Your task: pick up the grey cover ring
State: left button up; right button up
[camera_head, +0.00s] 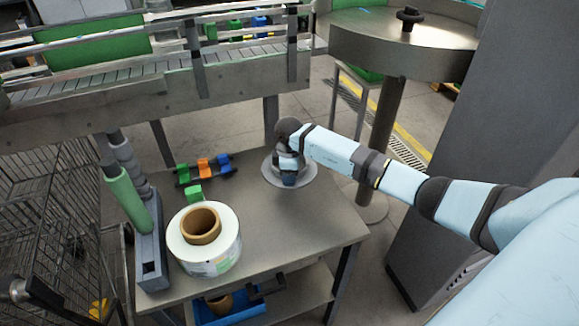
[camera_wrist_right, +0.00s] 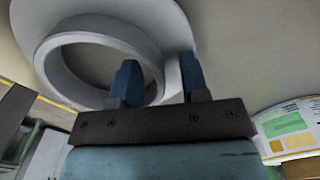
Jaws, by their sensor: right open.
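The grey cover ring (camera_head: 270,178) lies flat near the back right edge of the metal table, partly hidden under my right gripper (camera_head: 289,180). In the right wrist view the ring (camera_wrist_right: 58,38) shows a wide flat flange and a raised round hub around a hole. My right gripper (camera_wrist_right: 159,68) is open there, with blue fingers. One finger overlaps the hub's opening and the other is outside the hub, so the hub wall appears between them. I cannot tell whether either finger touches it. My left gripper is not in view.
On the table (camera_head: 262,238) stand a white label roll (camera_head: 225,262) with a brown core, a green roller (camera_head: 123,192) on a grey stand, and small green and orange blocks (camera_head: 203,166). A conveyor (camera_head: 150,82) runs behind. A wire cage (camera_head: 50,215) is at left.

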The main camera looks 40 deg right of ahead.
grip_shut()
jog(key=shift+r, duration=0.1)
